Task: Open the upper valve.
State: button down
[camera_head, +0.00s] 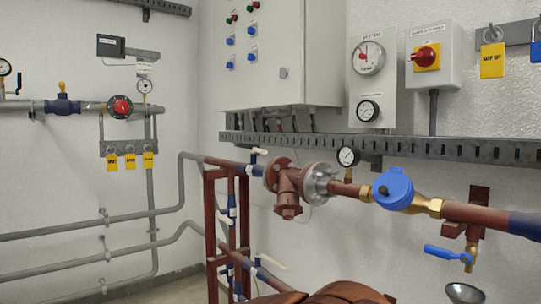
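Several valves show in the camera_head view, and none carries a readable label naming it as upper. A small valve with a white handle (259,151) sits on the upper red pipe, left of the red strainer (288,188). Lower down, another white lever (271,261) sits on the lower pipe near the red frame. A blue lever valve (445,253) hangs below the brass and red pipe at the right, with its lever roughly horizontal. My gripper is not in view.
A blue round meter (393,189) and a pressure gauge (348,157) sit on the upper pipe. A grey cabinet (262,55) and a slotted rail (400,146) are above. A metal funnel (465,293) is at the lower right. Rounded red-brown parts (345,292) fill the bottom middle.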

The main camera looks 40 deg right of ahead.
aim_at(261, 151)
jog(key=u, duration=0.05)
jog(key=k, duration=0.55)
jog(key=z, duration=0.5)
jog(key=i, duration=1.6)
jog(key=u, duration=0.75)
